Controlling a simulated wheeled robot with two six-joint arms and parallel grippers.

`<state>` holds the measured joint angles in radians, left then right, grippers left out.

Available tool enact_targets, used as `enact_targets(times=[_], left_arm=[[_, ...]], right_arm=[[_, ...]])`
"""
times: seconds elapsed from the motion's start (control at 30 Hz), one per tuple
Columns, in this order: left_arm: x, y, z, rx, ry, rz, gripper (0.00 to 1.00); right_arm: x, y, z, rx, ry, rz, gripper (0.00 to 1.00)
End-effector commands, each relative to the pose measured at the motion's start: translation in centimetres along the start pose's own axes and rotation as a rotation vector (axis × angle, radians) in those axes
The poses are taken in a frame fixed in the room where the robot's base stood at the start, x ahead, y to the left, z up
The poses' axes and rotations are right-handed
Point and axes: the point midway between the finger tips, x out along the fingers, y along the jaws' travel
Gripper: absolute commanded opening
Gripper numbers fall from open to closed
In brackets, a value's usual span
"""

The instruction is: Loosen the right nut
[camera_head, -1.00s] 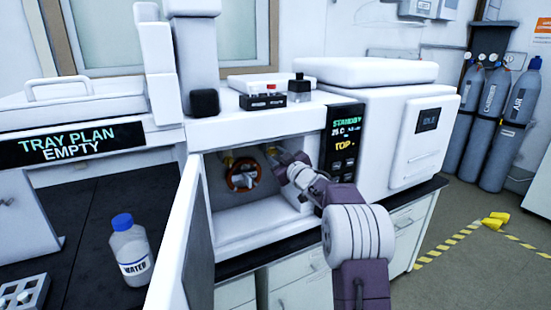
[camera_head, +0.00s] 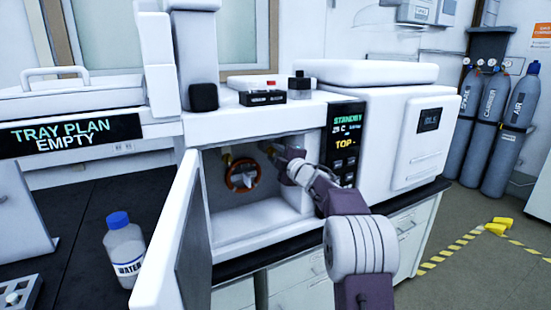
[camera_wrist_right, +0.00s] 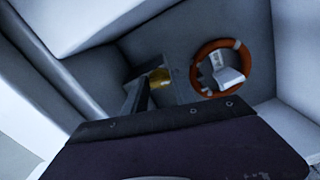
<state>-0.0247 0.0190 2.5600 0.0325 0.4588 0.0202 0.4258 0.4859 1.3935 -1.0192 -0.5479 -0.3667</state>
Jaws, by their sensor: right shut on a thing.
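My right gripper (camera_head: 272,153) reaches into the open oven chamber from the right. It is shut on the right nut, a brass-coloured fitting (camera_wrist_right: 158,79) at the chamber's back wall, seen beside a dark finger in the right wrist view. The gripper covers most of this nut in the head view. A second brass fitting, the left nut (camera_head: 227,158), shows left of the gripper. An orange ring-shaped coil (camera_head: 243,177) with a pale tag hangs below and between them; it also shows in the right wrist view (camera_wrist_right: 221,68). My left gripper is out of view.
The white oven door (camera_head: 168,250) stands open at the chamber's left. The chamber floor (camera_head: 262,220) is clear. A display panel (camera_head: 343,145) reading STANDBY is right of the opening, close to my arm. A blue-capped water bottle (camera_head: 124,250) stands left of the door.

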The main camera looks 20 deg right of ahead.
Motion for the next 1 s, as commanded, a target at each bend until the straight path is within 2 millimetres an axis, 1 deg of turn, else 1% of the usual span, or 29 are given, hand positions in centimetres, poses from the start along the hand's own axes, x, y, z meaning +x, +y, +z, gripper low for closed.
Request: enact_targets(times=[0.03,0.2,0.4,0.63,1.0], left_arm=[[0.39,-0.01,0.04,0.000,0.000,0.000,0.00],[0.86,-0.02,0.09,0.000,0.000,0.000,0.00],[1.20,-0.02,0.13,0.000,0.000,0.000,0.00],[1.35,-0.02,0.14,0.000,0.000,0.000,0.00],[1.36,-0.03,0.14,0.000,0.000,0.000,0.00]], right_arm=[[0.01,-0.26,0.06,-0.032,0.000,-0.001,0.00],[0.01,-0.27,0.05,-0.138,0.000,-0.002,0.00],[0.02,-0.23,0.05,-0.223,0.000,-0.003,0.00],[0.02,-0.20,0.05,-0.267,0.000,-0.003,0.00],[0.02,-0.21,0.03,-0.274,0.000,-0.004,0.00]])
